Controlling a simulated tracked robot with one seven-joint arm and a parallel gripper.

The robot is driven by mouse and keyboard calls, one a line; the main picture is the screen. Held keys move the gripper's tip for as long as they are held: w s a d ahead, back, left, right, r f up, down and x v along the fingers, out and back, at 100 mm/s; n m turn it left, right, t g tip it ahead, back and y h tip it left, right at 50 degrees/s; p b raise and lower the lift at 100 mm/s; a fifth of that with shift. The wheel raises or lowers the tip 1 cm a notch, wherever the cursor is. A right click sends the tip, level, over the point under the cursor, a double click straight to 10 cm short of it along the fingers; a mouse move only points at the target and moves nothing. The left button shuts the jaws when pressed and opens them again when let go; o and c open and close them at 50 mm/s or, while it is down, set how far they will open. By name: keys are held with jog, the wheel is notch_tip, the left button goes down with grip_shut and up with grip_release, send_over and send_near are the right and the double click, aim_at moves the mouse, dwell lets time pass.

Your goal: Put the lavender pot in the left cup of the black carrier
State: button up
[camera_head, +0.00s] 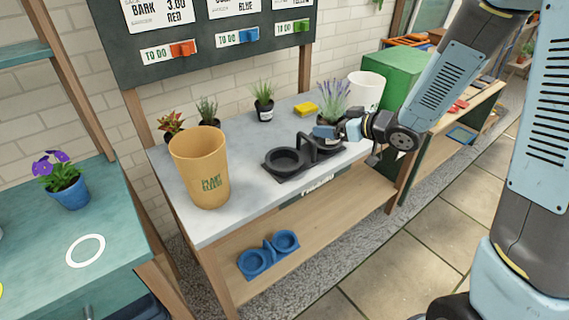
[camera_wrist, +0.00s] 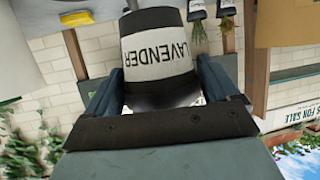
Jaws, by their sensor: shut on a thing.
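The lavender pot (camera_head: 333,98) has purple flower spikes and is held upright by my gripper (camera_head: 329,130) near the right end of the black carrier. In the wrist view the pot (camera_wrist: 160,55), with its LAVENDER label, is between my gripper's two fingers (camera_wrist: 162,85). The black carrier (camera_head: 283,173) stands on the grey bench top. Its left cup (camera_head: 284,158) is empty and its upright handle (camera_head: 306,143) is in the middle. The right cup is partly hidden by my gripper and pot; I cannot tell the pot's exact height over it.
A tan PLANT bin (camera_head: 202,168) stands left on the grey bench (camera_head: 236,215). Small potted plants (camera_head: 263,103) and a yellow sponge (camera_head: 305,109) are behind the carrier. A white pot (camera_head: 367,90) is at the back right. A blue carrier (camera_head: 268,255) is on the lower shelf.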

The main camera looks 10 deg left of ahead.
jog(key=a+f, duration=0.3)
jog(key=a, duration=0.1)
jog(key=w+a+f, duration=0.1)
jog(key=a+f, duration=0.2)
jog(key=a, duration=0.2)
jog(key=w+a+f, duration=0.1)
jog(key=a+f, duration=0.2)
jog(key=a, duration=0.1)
jog(key=shift+a+f, duration=0.25)
jog(key=shift+f, duration=0.1)
jog(key=shift+a+f, duration=0.1)
jog(key=shift+f, duration=1.5)
jog(key=shift+f, duration=0.1)
jog(key=o, duration=1)
